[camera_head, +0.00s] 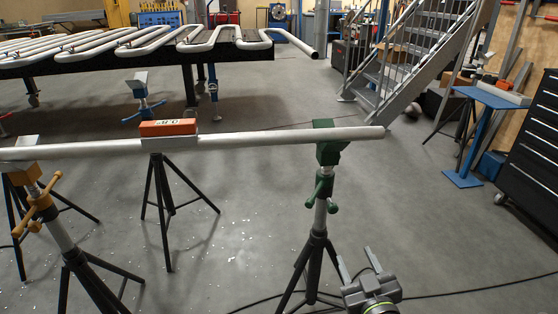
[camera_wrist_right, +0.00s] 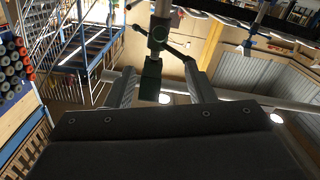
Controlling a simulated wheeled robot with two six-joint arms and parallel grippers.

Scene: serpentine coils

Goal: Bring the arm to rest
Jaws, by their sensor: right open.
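My right gripper (camera_head: 358,262) is in the lower right of the head view, below and to the right of the green pipe stand (camera_head: 322,190). Its two fingers are apart with nothing between them. In the right wrist view its fingers (camera_wrist_right: 160,90) also stand apart, with the green stand (camera_wrist_right: 155,60) beyond them. A long grey pipe (camera_head: 270,138) lies across the stands. An orange level (camera_head: 168,128) sits on the pipe. My left gripper is not in view.
A yellow-brown stand (camera_head: 40,205) supports the pipe at left. A table with serpentine coils (camera_head: 120,45) is behind. A metal staircase (camera_head: 405,60), a blue side table (camera_head: 490,98) and a black drawer cabinet (camera_head: 530,150) are at right. A black cable (camera_head: 470,290) crosses the floor.

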